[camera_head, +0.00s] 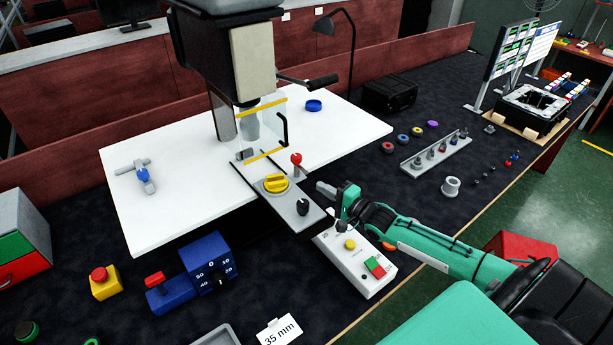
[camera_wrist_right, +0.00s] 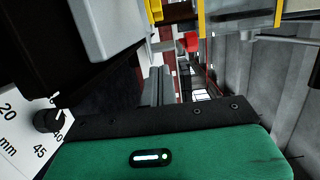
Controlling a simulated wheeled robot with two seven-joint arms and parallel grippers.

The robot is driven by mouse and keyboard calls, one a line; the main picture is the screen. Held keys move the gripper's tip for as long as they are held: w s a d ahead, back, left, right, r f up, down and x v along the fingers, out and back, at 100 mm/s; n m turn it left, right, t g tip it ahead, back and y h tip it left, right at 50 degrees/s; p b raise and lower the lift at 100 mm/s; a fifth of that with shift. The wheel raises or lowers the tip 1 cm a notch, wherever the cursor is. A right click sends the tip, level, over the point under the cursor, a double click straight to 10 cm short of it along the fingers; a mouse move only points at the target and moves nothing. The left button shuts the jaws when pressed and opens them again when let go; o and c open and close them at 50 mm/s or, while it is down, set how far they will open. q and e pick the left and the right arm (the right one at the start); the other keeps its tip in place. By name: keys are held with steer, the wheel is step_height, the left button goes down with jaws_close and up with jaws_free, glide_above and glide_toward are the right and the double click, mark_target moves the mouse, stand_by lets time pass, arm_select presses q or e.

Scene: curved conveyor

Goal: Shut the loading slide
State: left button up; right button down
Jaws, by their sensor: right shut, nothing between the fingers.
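The loading slide (camera_head: 290,205) is a grey plate sticking out toward me from under the press (camera_head: 250,60). It carries a yellow knob (camera_head: 276,184) and, near its front end, a black knob (camera_head: 303,207). My right gripper (camera_head: 324,188) is shut and empty, just right of the slide's front part; I cannot tell whether it touches. In the right wrist view its fingers (camera_wrist_right: 160,86) point forward, with a grey block-like part at upper left that looks like the slide (camera_wrist_right: 108,28). My left gripper is not in view.
A red ball lever (camera_head: 296,158) stands beside the yellow-edged clear guard (camera_head: 264,125). A white control box (camera_head: 352,262) lies below my right wrist. A blue dial box (camera_head: 208,262) is at the left. Small parts and a fixture rail (camera_head: 436,153) are at the right.

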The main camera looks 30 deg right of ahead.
mark_target(299, 173)
steer(key=p+x, duration=0.1)
steer(key=x, duration=0.4)
steer(key=shift+w+r+p, duration=0.15)
steer(key=shift+w+p, duration=0.1)
steer(key=shift+p, duration=0.1)
steer(key=shift+p+x, duration=0.3)
steer(key=shift+x, duration=0.55)
